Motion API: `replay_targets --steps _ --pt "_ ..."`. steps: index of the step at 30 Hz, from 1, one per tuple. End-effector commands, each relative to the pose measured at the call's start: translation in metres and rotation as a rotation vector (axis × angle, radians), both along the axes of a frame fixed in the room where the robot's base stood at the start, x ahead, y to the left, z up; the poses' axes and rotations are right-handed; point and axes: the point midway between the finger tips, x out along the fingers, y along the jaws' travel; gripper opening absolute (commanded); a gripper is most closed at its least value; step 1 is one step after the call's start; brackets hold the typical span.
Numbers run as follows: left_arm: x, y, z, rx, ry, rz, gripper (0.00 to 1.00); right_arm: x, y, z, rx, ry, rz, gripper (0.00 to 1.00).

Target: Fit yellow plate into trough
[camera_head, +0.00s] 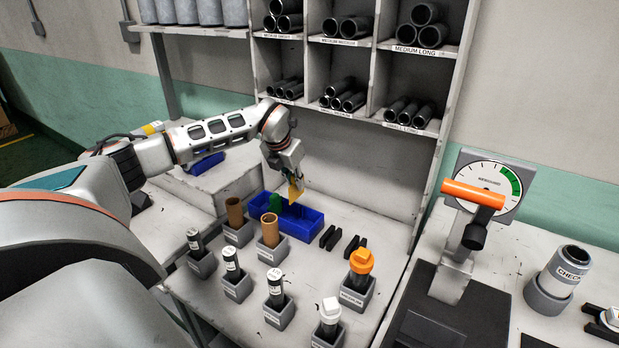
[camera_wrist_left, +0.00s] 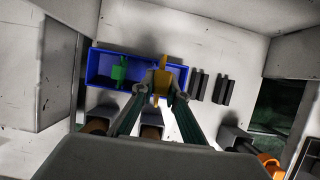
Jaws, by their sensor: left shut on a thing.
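My left gripper (camera_head: 292,177) is shut on the yellow plate (camera_head: 295,193). The plate hangs upright from the fingers, over the blue trough (camera_head: 303,226) in the head view. In the left wrist view, the plate (camera_wrist_left: 162,82) sits between the fingertips (camera_wrist_left: 160,95) and overlaps the right part of the trough (camera_wrist_left: 98,62). A green plate (camera_head: 276,203) stands in the left part of the trough; it also shows in the wrist view (camera_wrist_left: 119,70). I cannot tell whether the yellow plate touches the trough. My right gripper is out of view.
Brown tubes (camera_head: 269,228) in grey holders stand just in front of the trough. Several black and capped canisters (camera_head: 275,287) stand nearer. Black bars (camera_head: 327,238) lie to the right. A shelf with black tubes (camera_head: 342,93) rises behind. A gauge press (camera_head: 470,220) stands at right.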

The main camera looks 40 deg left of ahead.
Motion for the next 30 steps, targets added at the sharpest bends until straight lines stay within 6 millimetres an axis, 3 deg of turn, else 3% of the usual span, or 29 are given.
replay_targets --steps 15,23,30 --pt "-0.004 0.007 -0.003 0.0 -0.002 -0.008 0.0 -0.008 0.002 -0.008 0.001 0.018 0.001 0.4" --pt "-0.004 0.006 -0.002 -0.002 -0.002 -0.006 0.0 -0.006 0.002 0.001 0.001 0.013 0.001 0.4" --pt "-0.004 0.006 -0.025 0.0 -0.001 -0.007 0.0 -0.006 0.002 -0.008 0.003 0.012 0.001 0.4"
